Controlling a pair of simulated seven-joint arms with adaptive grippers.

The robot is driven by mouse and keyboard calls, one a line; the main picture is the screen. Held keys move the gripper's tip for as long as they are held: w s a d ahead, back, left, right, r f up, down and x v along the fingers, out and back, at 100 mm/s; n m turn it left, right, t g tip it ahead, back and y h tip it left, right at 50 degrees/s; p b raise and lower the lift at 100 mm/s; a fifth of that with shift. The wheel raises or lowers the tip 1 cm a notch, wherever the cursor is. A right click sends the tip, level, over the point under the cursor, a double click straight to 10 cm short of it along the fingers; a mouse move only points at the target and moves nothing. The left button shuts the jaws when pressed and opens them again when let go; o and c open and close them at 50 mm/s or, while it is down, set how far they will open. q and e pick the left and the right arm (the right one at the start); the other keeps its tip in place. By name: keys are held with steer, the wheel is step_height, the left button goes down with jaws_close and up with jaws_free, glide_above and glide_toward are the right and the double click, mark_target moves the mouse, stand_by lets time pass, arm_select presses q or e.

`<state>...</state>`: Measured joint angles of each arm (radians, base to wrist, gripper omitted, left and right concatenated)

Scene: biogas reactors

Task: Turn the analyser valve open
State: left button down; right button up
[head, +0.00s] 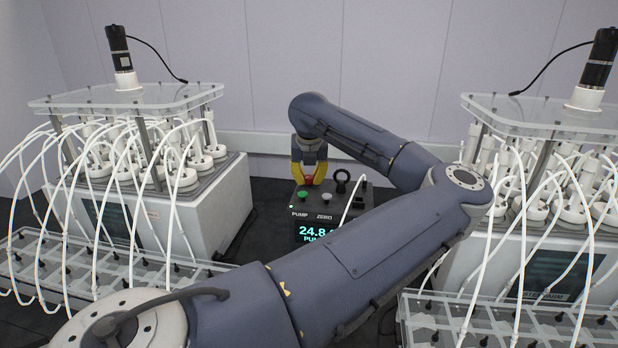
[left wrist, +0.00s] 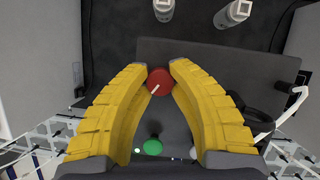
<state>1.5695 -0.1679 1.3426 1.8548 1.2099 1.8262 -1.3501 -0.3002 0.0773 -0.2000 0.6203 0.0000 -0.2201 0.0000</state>
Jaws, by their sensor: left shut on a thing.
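The analyser (head: 311,208) is a small dark box at the back centre, its screen reading 24.8 and partly covered by my left arm. The analyser valve is a red round knob (left wrist: 159,83) with a pale pointer line, tilted diagonally in the left wrist view. A bit of the red knob shows between the fingers in the head view (head: 309,180). My left gripper (head: 309,176) points down over the analyser, its yellow fingers shut on the knob from both sides. It also shows in the left wrist view (left wrist: 160,75). My right gripper is out of view.
A green button (head: 303,196) and a white button (head: 327,197) sit on the analyser near the fingers. A black ring-like fitting (head: 342,181) and white tube are at its right. Reactor units with looping tubes stand left (head: 190,220) and right (head: 470,262).

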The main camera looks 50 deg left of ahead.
arm_select(q)
steer(key=shift+m+t+h, duration=0.3)
steer(key=shift+m, duration=0.8)
steer(key=c, duration=1.1)
jaws_free()
steer(key=v, duration=1.2)
steer(key=shift+a, duration=0.15)
